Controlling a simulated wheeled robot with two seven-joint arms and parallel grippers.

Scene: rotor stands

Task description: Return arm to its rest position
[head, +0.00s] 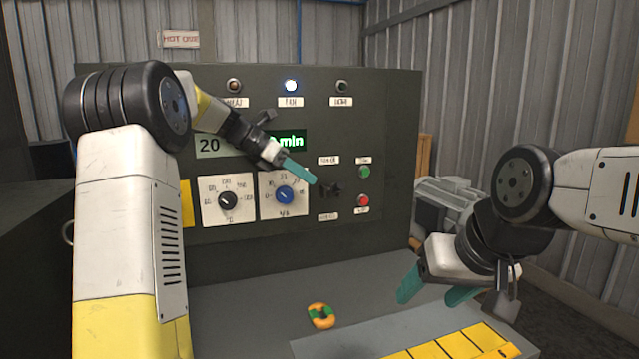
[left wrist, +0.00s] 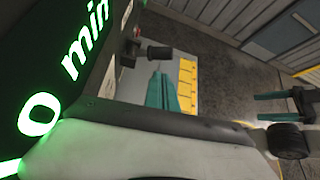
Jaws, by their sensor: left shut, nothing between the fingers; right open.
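My left gripper (head: 299,172) is in front of the control panel (head: 250,234) in the head view. Its teal fingers are shut with nothing between them, just above the blue knob (head: 285,195). The shut fingers also show in the left wrist view (left wrist: 160,92), close to the panel face. I cannot tell whether they touch the panel. My right gripper (head: 432,292) is open and empty at the right, above the grey bench. Its open fingers also show at the right of the left wrist view (left wrist: 268,108).
The panel has a black knob (head: 228,200), a dark star-shaped knob (head: 331,189), a green button (head: 364,172), a red button (head: 363,200) and a lit lamp (head: 291,86). An orange-and-green ring (head: 321,315) lies on the bench (head: 240,320). A yellow-marked plate (head: 375,339) is at front right.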

